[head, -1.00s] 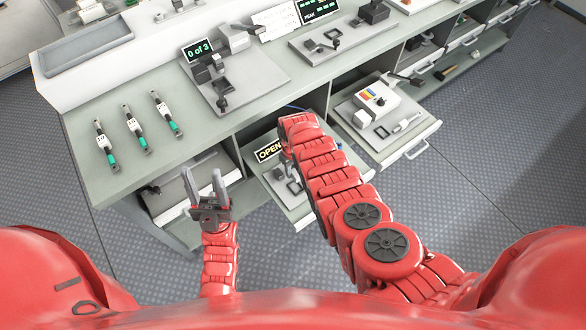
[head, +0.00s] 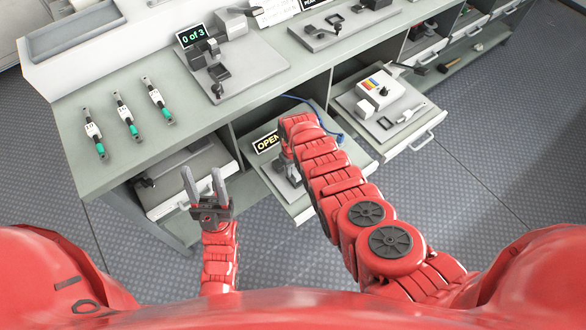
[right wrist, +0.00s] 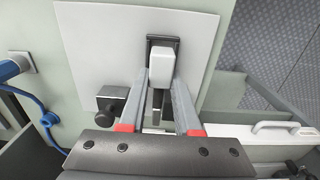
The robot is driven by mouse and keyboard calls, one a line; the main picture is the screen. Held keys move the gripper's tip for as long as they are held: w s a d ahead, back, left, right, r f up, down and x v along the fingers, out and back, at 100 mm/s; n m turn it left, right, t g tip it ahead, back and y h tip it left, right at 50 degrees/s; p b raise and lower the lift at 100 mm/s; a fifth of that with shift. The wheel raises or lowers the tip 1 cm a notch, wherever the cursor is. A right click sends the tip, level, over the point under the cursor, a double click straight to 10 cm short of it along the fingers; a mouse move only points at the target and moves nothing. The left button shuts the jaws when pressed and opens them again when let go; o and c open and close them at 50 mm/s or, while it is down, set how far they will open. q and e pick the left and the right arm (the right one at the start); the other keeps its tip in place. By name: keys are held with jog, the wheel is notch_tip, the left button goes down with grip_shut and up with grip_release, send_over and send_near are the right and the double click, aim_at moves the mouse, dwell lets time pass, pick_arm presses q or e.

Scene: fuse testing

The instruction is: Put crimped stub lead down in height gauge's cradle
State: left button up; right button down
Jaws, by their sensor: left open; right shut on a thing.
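In the right wrist view my right gripper (right wrist: 162,78) is shut on a pale block (right wrist: 162,62), which I take to be part of the crimped stub lead. The block is over a dark, cradle-like fixture (right wrist: 152,42) on a light plate (right wrist: 90,40). I cannot tell whether the block rests in it or is just above. My left gripper (head: 203,172) is open and empty in front of the bench.
An OPEN sign (head: 267,143) stands at the plate, with a blue cable (head: 340,136) behind. Another open drawer (head: 400,145) to the right holds a white device (head: 378,91). Several teal-ended pieces (head: 128,120) lie on the bench near a 0 of 3 display (head: 193,36).

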jog(key=shift+f, duration=0.1)
dwell(0.5)
jog(key=shift+f+b, duration=0.45)
jog(key=shift+b, duration=0.1)
jog(key=shift+f+b, duration=0.35)
jog(key=shift+b, duration=0.05)
dwell(0.4)
jog(key=shift+s, duration=0.15)
dwell(0.5)
jog(key=shift+w+r, duration=0.1)
jog(key=shift+w, duration=0.1)
jog(key=shift+s, duration=0.15)
